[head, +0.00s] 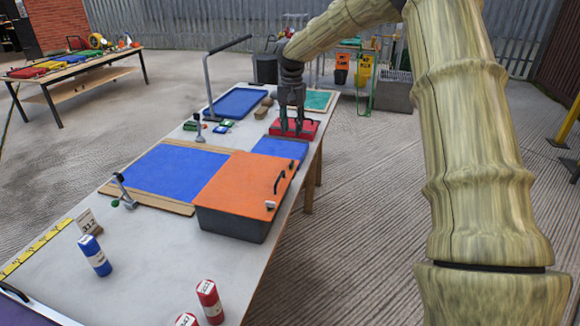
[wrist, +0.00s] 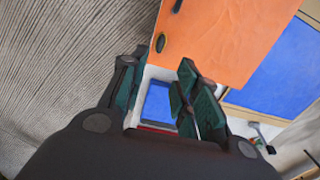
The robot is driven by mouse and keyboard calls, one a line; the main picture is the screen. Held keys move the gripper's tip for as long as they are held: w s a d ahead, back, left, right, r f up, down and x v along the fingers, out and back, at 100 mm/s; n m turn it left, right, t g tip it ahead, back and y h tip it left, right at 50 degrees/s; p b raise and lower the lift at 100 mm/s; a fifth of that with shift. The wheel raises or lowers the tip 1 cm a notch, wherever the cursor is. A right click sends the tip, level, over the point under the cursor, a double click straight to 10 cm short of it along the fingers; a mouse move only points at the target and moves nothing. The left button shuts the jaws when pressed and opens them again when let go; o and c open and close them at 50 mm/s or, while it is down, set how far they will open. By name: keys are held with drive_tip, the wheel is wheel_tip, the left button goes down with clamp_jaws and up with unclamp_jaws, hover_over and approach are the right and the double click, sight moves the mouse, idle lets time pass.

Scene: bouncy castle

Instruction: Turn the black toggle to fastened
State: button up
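My gripper (head: 291,130) is over the red tray (head: 312,130) on the far right of the long table. In the wrist view my gripper (wrist: 164,62) has its fingers apart with nothing between them. A small dark oval part (wrist: 160,42) sits near the edge of the orange lid (wrist: 220,40), ahead of the fingers and apart from them. It may be the black toggle. In the head view a small fitting (head: 270,205) shows near the front right corner of the orange lid (head: 235,185). Its setting is too small to read.
A black handle (head: 280,181) stands up from the lid. A blue panel (head: 172,172) and a blue mat (head: 280,149) lie beside the lidded box.

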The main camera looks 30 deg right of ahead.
sight(292, 162)
wheel_tip(292, 162, down, 14)
drive_tip(key=shift+r+b, duration=0.1)
drive_tip(key=shift+b, duration=0.3)
idle(0.4)
drive_tip(key=shift+c, duration=0.4)
clamp_jaws()
